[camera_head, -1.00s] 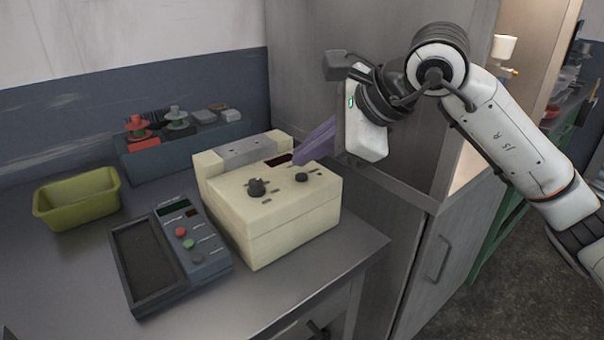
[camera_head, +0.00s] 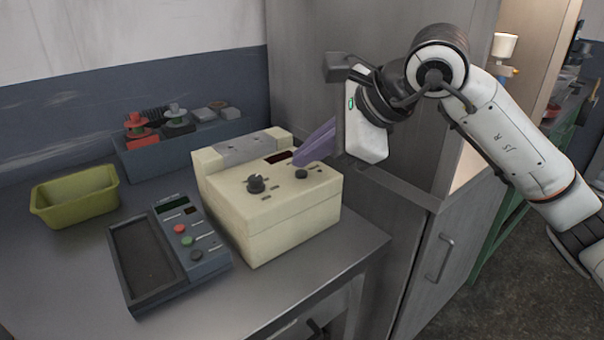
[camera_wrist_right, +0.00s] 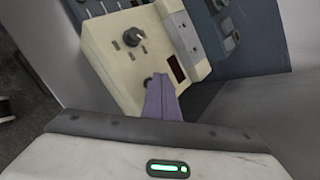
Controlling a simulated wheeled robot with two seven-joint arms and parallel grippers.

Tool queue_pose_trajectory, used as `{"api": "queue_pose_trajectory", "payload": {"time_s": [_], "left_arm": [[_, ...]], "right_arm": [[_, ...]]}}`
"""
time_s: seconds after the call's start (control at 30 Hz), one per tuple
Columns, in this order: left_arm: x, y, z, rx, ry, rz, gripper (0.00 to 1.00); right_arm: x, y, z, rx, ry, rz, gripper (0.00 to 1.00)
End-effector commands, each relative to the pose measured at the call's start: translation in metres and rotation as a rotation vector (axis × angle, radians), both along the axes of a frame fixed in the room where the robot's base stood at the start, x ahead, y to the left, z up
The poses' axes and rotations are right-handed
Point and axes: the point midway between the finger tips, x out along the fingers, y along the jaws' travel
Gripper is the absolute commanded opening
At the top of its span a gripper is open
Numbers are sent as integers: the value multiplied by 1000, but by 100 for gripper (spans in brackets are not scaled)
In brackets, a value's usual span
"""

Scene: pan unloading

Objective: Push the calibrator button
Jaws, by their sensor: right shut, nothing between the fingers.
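A cream box (camera_head: 285,222) with two black knobs, a dark red display and small buttons stands on the grey bench. It also shows in the right wrist view (camera_wrist_right: 110,62). A flat dark device (camera_head: 205,257) with a small screen and red, green and black buttons lies left of it. Which of the two is the calibrator, I cannot tell. My right gripper (camera_head: 297,162) has its purple fingers shut and empty, tips at the box's top between the display and the smaller knob (camera_head: 302,174). Contact cannot be told. In the right wrist view the fingers (camera_wrist_right: 160,80) partly hide that knob.
A yellow-green bin (camera_head: 77,207) stands at the left. A blue-grey rack (camera_head: 180,150) with spools and small parts stands behind the devices. A grey cabinet (camera_head: 440,235) is close on the right, beside my right gripper. The bench front is clear.

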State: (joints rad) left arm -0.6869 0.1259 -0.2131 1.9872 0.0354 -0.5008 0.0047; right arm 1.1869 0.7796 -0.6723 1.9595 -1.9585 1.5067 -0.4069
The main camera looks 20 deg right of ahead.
Motion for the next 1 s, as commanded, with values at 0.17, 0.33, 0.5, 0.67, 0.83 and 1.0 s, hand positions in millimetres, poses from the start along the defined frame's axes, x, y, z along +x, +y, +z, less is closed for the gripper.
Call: {"api": "queue_pose_trajectory", "payload": {"time_s": [0.17,0.33,0.5,0.67,0.83,1.0], "left_arm": [[0,0,1,0,-1,0,31],[1,0,0,0,-2,-1,31],[1,0,-2,0,-2,-1,31],[1,0,-4,0,-3,0,31],[1,0,-5,0,-3,0,31],[1,0,-7,0,-3,0,31]], "right_arm": [[0,0,1,0,0,0,0],[0,0,0,0,0,0,0],[0,0,-2,0,0,0,0],[0,0,-4,0,0,0,0],[0,0,-6,0,0,0,0],[0,0,-8,0,0,0,0]]}}
